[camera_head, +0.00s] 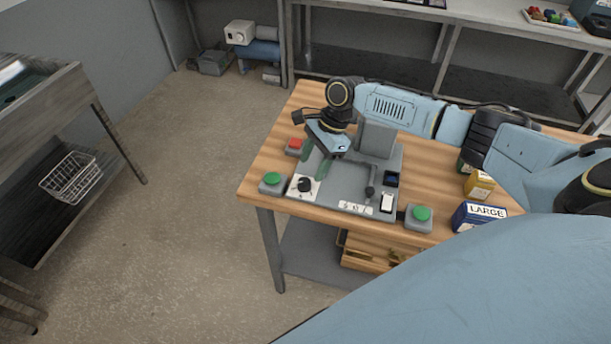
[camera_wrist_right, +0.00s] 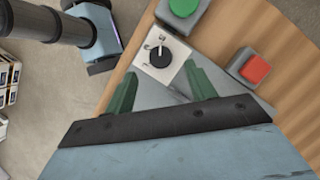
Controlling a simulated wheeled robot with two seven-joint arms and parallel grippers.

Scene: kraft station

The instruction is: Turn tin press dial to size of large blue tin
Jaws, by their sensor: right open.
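The tin press (camera_head: 340,190) is a grey machine on the wooden table. Its dial (camera_head: 304,185) is a black knob on a white plate at the press's front left corner; the dial (camera_wrist_right: 160,57) also shows in the right wrist view with small marks around it. My right gripper (camera_head: 313,163) points down just behind the dial. In the right wrist view its green fingers (camera_wrist_right: 161,85) are apart, with the knob just beyond the gap between them and nothing held. The large blue tin (camera_head: 480,216), labelled LARGE, stands at the table's front right. My left gripper is out of view.
Green buttons (camera_head: 271,180) and (camera_head: 420,214) flank the press, and a red button (camera_head: 295,144) sits behind the left one. A yellow tin (camera_head: 479,184) stands behind the blue tin. My right arm spans the table's back. Open floor lies left of the table.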

